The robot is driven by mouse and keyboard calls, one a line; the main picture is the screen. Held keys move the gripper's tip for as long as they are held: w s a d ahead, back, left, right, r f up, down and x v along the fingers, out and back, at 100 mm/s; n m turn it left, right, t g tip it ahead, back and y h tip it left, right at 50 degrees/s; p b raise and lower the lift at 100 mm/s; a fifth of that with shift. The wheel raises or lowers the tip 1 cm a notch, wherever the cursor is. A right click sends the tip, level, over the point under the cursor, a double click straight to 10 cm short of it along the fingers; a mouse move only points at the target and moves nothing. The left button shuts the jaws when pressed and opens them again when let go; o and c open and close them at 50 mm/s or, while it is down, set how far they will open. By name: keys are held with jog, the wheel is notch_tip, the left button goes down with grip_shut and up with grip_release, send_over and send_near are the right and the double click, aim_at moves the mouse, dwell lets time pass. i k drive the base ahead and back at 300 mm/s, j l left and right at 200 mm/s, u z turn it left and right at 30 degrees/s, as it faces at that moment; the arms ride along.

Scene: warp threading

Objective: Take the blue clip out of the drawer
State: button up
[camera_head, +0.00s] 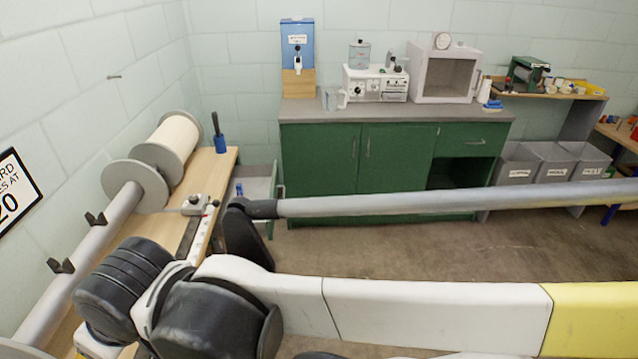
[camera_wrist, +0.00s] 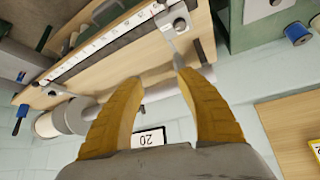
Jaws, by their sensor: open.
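A small blue thing (camera_head: 239,188), probably the blue clip, shows in the head view inside an open, pale grey drawer (camera_head: 262,188) at the right side of the wooden bench. It is too small to make out its shape. My gripper (camera_wrist: 160,80) shows in the wrist view with its two yellow fingers apart and nothing between them. A metal block with a thin rod (camera_wrist: 172,24) on the bench edge lies beyond the fingertips. I cannot make out the drawer or the clip in the wrist view. My gripper's fingers do not show in the head view.
A green cabinet (camera_head: 335,165) stands behind. My arm crosses the foreground. Bare floor (camera_head: 430,250) lies to the right.

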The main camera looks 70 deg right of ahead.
aim_at(238, 186)
jog(key=z, duration=1.75)
jog(key=i+l, duration=0.2)
jog(key=l, duration=0.2)
jog(key=i+l, duration=0.45)
jog(key=l, duration=0.3)
jog(key=i+l+u, duration=0.1)
jog(key=l, duration=0.3)
jog(key=i+l, duration=0.5)
jog(key=l, duration=0.25)
